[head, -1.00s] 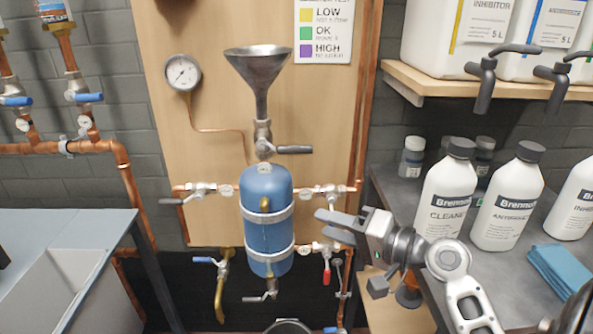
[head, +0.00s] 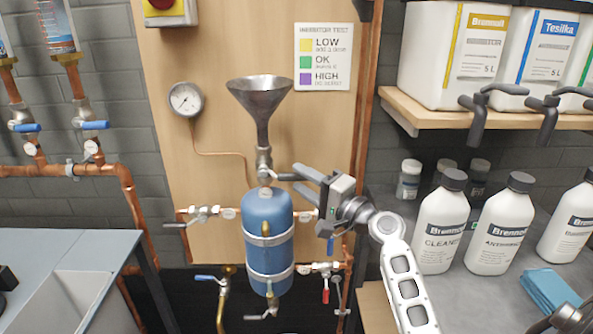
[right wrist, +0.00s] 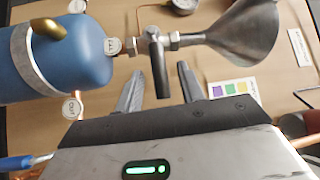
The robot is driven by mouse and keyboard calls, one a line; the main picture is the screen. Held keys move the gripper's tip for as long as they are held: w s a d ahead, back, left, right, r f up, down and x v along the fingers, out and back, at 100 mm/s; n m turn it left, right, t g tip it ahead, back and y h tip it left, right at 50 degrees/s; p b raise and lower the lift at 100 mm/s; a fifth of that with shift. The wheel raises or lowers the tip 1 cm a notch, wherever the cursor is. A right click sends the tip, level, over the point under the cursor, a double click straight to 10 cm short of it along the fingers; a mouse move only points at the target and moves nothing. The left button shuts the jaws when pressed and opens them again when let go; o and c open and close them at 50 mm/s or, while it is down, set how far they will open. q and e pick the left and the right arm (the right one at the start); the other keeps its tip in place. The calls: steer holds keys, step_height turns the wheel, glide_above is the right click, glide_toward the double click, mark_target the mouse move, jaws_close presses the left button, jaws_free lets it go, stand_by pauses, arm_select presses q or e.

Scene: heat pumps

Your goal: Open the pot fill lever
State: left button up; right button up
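The pot fill lever (head: 286,177) is a dark handle on the valve under the metal funnel (head: 260,108), above the blue pot (head: 268,225). It points right, crosswise to the upright pipe. My right gripper (head: 301,181) is open at the lever's free end. In the right wrist view, the lever (right wrist: 158,72) reaches between the two spread fingers (right wrist: 161,80), with gaps visible on both sides. The funnel (right wrist: 238,40) and the pot (right wrist: 60,58) also show there. My left gripper is not in view.
A pressure gauge (head: 186,100) and a test chart (head: 323,58) are on the wooden board. Other valves flank the pot on copper pipes. White bottles (head: 442,222) stand on the right bench, below a shelf (head: 500,112) with large containers.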

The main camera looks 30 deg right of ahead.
steer(key=shift+x, duration=1.25)
